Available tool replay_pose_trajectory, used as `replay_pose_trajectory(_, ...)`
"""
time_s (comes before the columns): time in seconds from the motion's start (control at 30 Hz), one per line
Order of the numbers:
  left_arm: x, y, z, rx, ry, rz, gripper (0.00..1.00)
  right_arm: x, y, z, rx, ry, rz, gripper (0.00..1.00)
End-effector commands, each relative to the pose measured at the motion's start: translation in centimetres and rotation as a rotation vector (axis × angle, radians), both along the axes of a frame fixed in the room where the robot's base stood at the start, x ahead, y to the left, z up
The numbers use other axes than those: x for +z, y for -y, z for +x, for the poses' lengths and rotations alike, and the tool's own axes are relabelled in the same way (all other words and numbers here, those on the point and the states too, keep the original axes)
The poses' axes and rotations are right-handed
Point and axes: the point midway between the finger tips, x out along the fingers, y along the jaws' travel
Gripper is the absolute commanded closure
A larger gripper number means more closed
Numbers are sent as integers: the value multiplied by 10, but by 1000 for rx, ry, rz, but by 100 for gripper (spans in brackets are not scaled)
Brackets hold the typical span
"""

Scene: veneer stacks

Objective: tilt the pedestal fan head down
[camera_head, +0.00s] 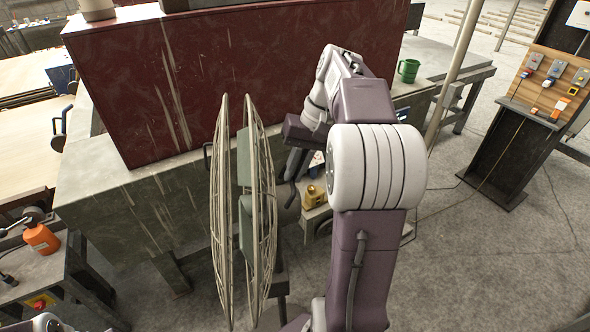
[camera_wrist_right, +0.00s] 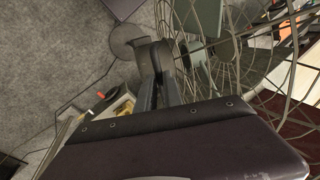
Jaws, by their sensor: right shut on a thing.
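The pedestal fan's head stands edge-on in the middle of the head view, its round wire cage (camera_head: 263,225) looking close to upright. The cage also fills the upper right of the right wrist view (camera_wrist_right: 243,55). My right gripper (camera_head: 293,180) is just right of the cage, behind the fan head, by the grey housing. In the right wrist view my right gripper (camera_wrist_right: 160,72) has its fingers closed together on a part of the fan's rear. The exact part held is hidden by the fingers. My left gripper is not in view.
A dark red panel block (camera_head: 150,85) stands on a grey workbench (camera_head: 135,205) behind the fan. A green mug (camera_head: 408,70) sits on the bench at right. Floor at right is open.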

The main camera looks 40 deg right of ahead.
Motion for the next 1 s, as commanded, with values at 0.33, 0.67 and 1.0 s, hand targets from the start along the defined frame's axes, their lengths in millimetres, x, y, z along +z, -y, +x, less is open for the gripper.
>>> replay_pose_trajectory(0.33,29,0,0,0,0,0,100,20,-23,12,12,-58,-116,100)
replay_pose_trajectory(0.67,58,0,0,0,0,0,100,28,-63,33,1,-116,-247,100)
replay_pose_trajectory(1.0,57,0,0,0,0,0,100,26,-65,34,-2,-114,-244,100)
